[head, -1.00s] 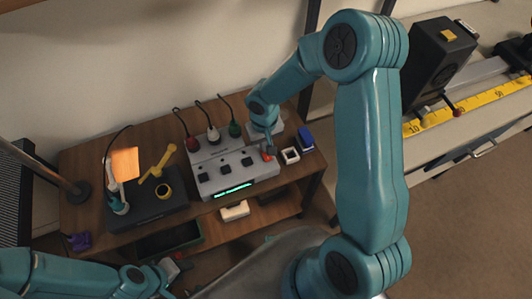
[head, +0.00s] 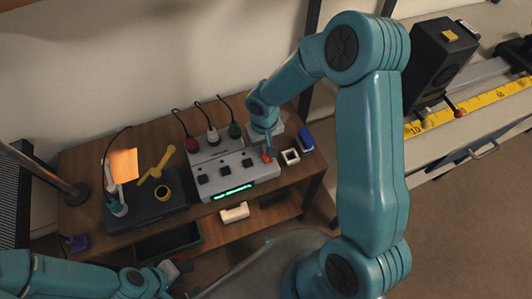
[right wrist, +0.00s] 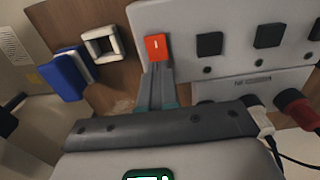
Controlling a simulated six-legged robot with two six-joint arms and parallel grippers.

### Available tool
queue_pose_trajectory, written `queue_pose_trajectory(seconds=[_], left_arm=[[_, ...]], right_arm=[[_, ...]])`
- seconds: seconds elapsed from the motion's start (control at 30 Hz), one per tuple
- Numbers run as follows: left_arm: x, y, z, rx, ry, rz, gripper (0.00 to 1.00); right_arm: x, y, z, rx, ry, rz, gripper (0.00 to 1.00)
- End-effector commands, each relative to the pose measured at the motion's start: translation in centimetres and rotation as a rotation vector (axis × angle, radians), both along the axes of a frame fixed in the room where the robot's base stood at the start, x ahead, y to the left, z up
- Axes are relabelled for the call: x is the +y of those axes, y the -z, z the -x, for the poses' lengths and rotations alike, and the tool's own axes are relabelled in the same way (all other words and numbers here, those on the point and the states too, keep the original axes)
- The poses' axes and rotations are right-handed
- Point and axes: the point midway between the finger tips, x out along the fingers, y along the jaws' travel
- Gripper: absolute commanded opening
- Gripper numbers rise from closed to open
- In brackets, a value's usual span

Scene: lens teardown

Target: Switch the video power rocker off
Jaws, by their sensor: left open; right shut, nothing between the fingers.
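A grey control box (head: 235,186) stands on the wooden table with several black rockers and one red rocker (head: 266,158) at its right end. The red rocker also shows in the right wrist view (right wrist: 156,47); I cannot read which rocker is the video power one. My right gripper (head: 268,149) is shut and empty, its fingertips (right wrist: 157,68) right at the near edge of the red rocker. I cannot tell whether they touch it. My left gripper (head: 182,268) is open and empty, low in front of the table, away from the box.
Red (head: 191,145), white (head: 213,136) and green (head: 235,130) plugs stand behind the rockers. A white square frame (head: 291,156) and a blue block (head: 305,139) lie right of the box. A black unit (head: 145,212) with a lamp stands left. A white object (head: 234,212) is on the lower shelf.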

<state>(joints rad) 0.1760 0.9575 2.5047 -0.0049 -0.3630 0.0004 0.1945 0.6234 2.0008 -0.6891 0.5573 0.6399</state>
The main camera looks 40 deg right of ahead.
Motion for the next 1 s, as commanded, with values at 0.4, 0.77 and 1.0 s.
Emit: queue_pose_trajectory(seconds=[0.4,0.77,1.0], left_arm=[[0.0,-2.6,0.0,0.000,0.000,0.000,0.43],[0.0,-3.8,0.0,0.000,0.000,0.000,0.43],[0.0,-3.7,0.0,0.000,0.000,0.000,0.43]], right_arm=[[0.0,-4.1,-0.1,-0.002,0.000,0.000,0.00],[0.0,-6.3,0.0,-0.001,-0.001,0.000,0.00],[0.0,-6.2,0.0,-0.001,-0.001,0.000,0.00]])
